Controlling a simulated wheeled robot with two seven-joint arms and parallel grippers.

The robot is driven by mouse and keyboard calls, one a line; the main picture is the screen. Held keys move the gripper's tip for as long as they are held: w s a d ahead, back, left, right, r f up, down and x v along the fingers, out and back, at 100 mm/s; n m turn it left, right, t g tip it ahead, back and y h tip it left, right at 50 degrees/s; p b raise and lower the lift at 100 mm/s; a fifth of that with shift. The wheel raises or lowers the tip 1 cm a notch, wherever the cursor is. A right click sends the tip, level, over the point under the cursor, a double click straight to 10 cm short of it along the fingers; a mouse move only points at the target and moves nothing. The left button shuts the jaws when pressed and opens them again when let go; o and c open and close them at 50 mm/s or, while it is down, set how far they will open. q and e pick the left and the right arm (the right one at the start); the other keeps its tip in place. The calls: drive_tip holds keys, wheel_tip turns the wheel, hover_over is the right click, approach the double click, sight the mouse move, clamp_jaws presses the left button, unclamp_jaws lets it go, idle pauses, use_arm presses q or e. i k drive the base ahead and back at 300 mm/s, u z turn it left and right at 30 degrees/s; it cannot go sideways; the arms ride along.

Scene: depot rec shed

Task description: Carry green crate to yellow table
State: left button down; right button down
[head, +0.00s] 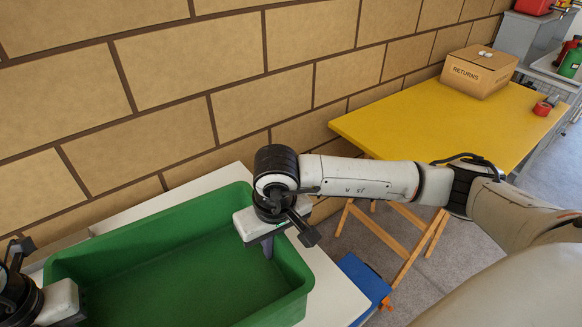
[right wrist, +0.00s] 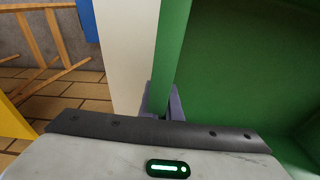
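The green crate (head: 292,262) stands on a white table and looks empty inside. My right gripper (head: 275,243) is at the crate's right end wall, with a finger showing inside the crate. In the right wrist view the fingers (right wrist: 164,105) sit on both sides of the crate's rim (right wrist: 172,50) and appear closed on it. My left gripper (head: 45,296) is at the crate's left end, partly cut off by the picture edge; its fingertips are not clear. The yellow table (head: 430,122) stands apart, to the right and farther back along the wall.
A cardboard box marked RETURNS (head: 478,72) sits at the yellow table's back, and a red tape roll (head: 542,108) near its right edge. The table's front and middle are bare. A blue object (head: 364,284) is beside the white table (head: 334,292). A brick wall runs behind.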

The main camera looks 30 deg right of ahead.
sight(478, 122)
drive_tip(key=z, duration=3.3)
drive_tip(key=i, duration=4.4)
drive_tip(key=u, duration=0.35)
